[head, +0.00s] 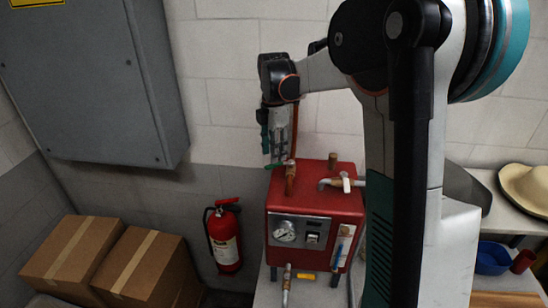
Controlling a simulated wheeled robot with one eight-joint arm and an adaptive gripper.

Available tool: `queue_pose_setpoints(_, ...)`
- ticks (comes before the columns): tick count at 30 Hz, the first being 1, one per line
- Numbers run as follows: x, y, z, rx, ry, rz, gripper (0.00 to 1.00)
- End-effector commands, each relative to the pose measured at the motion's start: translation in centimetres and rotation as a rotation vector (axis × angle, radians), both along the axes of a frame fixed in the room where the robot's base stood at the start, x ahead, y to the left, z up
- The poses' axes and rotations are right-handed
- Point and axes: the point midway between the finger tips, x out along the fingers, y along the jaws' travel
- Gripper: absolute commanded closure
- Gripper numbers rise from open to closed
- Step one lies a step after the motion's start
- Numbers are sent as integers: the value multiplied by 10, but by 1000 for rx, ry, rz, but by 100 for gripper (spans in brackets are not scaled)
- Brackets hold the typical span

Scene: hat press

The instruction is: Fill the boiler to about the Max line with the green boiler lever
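The boiler (315,205) is a red box on a light bench, with a round dial (284,231) and a dark switch panel on its front. A narrow upright level gauge (342,246) is at its front right; its lines and water level are too small to read. My gripper (279,158) points down over the boiler's back left top, close to a brass fitting (290,178). A small green piece (274,166) shows at the fingertips, perhaps the green boiler lever. I cannot tell whether the fingers touch it or are shut on it.
A pipe with a pale valve handle (345,183) lies on the boiler's top right. A fire extinguisher (224,237) stands left of the boiler, beside cardboard boxes (140,268). A grey wall cabinet (90,75) hangs upper left. A hat (527,187) and blue bowl (492,258) are at right.

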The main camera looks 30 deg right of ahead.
Motion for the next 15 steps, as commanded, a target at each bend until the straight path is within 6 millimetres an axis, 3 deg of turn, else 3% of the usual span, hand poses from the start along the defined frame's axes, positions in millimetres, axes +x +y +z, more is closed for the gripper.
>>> queue_pose_setpoints(6, 0, 0, -27, 0, 0, 0, 65)
queue_pose_setpoints(15, 0, 0, -36, 0, 0, 0, 65)
